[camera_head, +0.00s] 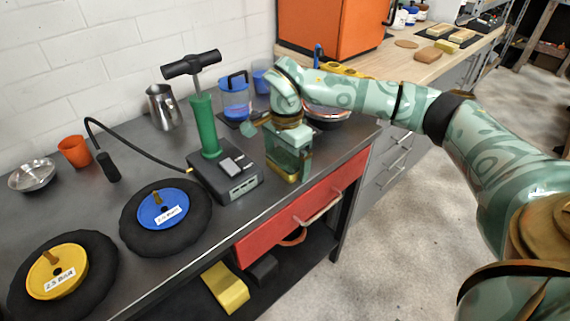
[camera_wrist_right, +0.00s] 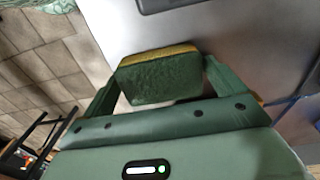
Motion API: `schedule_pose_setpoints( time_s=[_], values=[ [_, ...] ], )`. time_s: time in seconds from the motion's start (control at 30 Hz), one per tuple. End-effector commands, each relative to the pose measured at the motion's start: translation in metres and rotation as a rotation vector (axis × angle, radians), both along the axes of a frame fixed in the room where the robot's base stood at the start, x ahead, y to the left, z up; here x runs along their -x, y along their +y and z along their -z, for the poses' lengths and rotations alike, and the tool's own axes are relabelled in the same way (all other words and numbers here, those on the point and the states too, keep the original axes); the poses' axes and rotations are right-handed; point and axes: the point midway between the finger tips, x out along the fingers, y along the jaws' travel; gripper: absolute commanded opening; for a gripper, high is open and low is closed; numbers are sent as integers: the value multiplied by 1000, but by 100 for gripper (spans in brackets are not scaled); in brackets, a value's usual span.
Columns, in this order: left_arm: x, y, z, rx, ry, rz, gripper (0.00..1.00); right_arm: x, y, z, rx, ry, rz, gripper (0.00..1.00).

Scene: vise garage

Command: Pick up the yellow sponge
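The sponge (camera_wrist_right: 160,78) shows in the right wrist view as a green block with a yellow strip along its far edge. It lies between the two fingers of my right gripper (camera_wrist_right: 162,75), very close to both. Whether the fingers press on it or stand just clear, I cannot tell. In the head view my right gripper (camera_head: 288,168) points down at the front edge of the dark workbench (camera_head: 255,200), above the red drawer, and largely hides the sponge. My left gripper is not in view.
Left of my right gripper stand a dark device with a green T-handled pump (camera_head: 205,125) and a blue-capped weight disc (camera_head: 165,215). Behind it are a blue jug (camera_head: 235,98) and a bowl (camera_head: 328,115). A yellow block (camera_head: 226,287) lies on the lower shelf.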

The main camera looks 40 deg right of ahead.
Motion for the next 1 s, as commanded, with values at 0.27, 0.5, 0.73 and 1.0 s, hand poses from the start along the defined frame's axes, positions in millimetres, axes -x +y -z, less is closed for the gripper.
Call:
schedule_pose_setpoints(
  time_s=[0.27, 0.5, 0.73, 1.0],
  values=[
    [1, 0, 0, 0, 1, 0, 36, 0, 0, 0, 0, 1, 0, 60],
    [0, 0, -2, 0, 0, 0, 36, 0, 0, -2, 0, 0, 1, 60],
    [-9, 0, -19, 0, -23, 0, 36, 0, 0, -34, -1, -7, 0, 60],
    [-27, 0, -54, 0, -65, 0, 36, 40, 27, -100, 0, -9, -3, 60]
  ],
)
